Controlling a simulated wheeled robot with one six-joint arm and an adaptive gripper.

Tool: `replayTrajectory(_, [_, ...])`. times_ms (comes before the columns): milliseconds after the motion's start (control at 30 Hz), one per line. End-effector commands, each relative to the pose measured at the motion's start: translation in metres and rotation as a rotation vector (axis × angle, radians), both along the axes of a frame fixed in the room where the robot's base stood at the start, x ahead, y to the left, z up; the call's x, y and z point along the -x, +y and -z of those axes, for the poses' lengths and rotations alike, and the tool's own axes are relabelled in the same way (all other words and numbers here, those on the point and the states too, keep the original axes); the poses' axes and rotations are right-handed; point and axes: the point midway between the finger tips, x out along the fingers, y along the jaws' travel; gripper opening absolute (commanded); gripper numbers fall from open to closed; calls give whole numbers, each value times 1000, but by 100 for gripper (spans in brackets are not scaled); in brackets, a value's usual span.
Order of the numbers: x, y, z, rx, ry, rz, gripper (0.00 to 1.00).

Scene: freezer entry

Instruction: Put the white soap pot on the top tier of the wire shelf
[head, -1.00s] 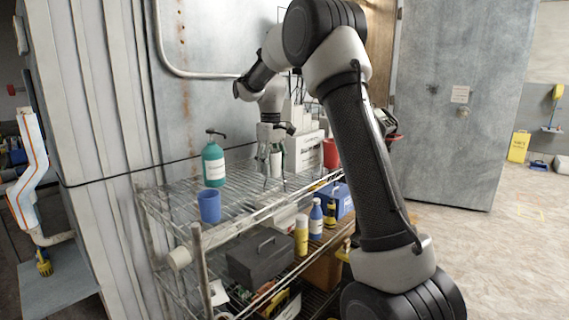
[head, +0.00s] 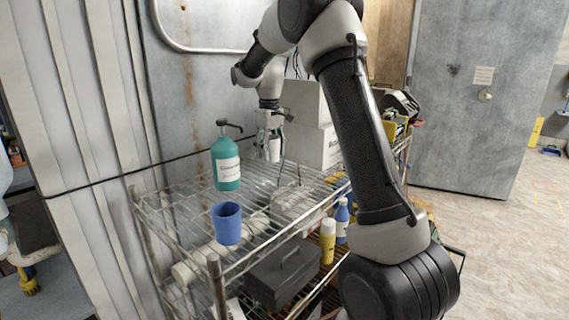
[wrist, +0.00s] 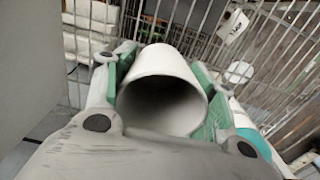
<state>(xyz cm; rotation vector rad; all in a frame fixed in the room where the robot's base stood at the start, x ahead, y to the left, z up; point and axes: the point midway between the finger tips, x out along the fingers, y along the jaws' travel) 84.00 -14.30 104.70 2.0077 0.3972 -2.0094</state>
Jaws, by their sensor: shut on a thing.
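The white soap pot (wrist: 165,88) is between the green-padded fingers of my gripper (wrist: 164,92) in the wrist view, its open mouth facing the camera. In the head view my gripper (head: 270,146) is shut on the pot (head: 274,150), which shows as a small white shape. They are over the back part of the wire shelf's top tier (head: 190,206), right of a teal pump bottle (head: 226,162). I cannot tell whether the pot touches the wires.
A blue cup (head: 227,224) stands at the top tier's front left. White boxes (head: 318,148) stand behind my gripper. Lower down are a grey toolbox (head: 282,275), a yellow bottle (head: 327,243) and a blue bottle (head: 341,222). The wires between cup and gripper look mostly clear.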

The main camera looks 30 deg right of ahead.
Motion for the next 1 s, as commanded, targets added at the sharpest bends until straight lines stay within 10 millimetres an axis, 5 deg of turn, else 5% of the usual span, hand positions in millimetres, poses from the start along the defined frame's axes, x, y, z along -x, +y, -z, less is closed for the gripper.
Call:
replayTrajectory(500, [0, 0, 65, 0, 1, 0, 32])
replayTrajectory(833, [0, 0, 68, 0, 0, 0, 32])
replayTrajectory(867, [0, 0, 68, 0, 0, 0, 59])
replayTrajectory(1000, [0, 0, 68, 0, 0, 0, 77])
